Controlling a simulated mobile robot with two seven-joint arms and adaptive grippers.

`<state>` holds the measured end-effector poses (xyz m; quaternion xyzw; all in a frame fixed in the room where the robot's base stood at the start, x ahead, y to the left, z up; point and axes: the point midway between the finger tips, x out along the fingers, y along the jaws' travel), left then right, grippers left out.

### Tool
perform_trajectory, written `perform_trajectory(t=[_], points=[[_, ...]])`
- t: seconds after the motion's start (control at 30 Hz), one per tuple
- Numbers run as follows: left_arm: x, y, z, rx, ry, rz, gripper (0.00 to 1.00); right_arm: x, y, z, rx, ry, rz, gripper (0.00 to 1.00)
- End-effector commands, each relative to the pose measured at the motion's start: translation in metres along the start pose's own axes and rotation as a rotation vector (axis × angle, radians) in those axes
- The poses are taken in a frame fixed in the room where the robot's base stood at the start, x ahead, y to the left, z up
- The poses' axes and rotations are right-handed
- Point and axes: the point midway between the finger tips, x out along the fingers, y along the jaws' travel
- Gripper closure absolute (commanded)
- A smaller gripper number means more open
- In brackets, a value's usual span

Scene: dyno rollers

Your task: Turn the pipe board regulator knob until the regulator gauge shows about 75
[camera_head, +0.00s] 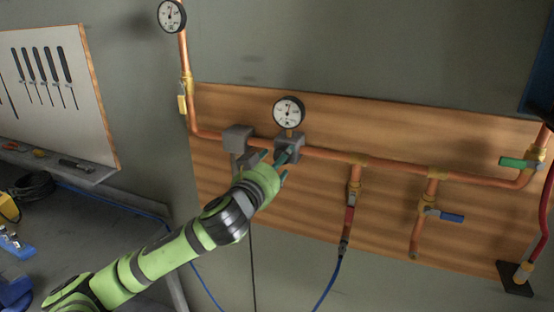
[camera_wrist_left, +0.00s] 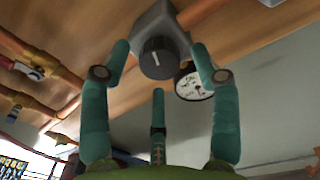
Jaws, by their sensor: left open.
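The pipe board (camera_head: 330,180) is a wooden panel on the wall with copper pipes. The regulator gauge (camera_head: 289,111) is a round white dial above the grey regulator body (camera_head: 290,143); its needle points roughly upward, and the numbers are too small to read. The black regulator knob (camera_wrist_left: 157,58) with a white mark faces my left gripper in the left wrist view. My left gripper (camera_wrist_left: 160,75) is open, its teal fingers spread around and just in front of the knob; contact cannot be told. My right gripper is not in view.
Another gauge (camera_head: 171,16) stands at the upper left. A grey box (camera_head: 238,138) sits on the pipe left of the regulator. Green (camera_head: 512,162) and blue (camera_head: 452,217) valve handles are farther right. A tool panel (camera_head: 45,85) and bench are at left.

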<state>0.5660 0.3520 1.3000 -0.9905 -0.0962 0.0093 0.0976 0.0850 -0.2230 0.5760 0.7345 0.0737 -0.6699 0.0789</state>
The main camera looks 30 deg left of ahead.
Motion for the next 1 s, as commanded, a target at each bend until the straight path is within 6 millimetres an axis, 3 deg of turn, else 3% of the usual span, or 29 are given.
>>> perform_trajectory(t=[0.1,0.23,0.27,0.67,1.0], points=[[0.0,0.0,0.0,0.0,0.0,0.0,0.38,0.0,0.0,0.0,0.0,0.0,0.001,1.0],[0.0,0.0,0.001,0.0,-0.001,0.0,0.9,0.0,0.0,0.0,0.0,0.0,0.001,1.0],[0.0,0.0,0.001,0.0,0.0,0.0,0.94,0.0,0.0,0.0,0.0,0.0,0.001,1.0],[0.0,0.0,0.001,-0.046,0.001,-0.001,0.94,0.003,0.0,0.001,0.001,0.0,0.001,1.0],[0.0,0.0,0.002,-0.277,0.011,-0.004,0.94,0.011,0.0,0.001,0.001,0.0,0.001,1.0]])
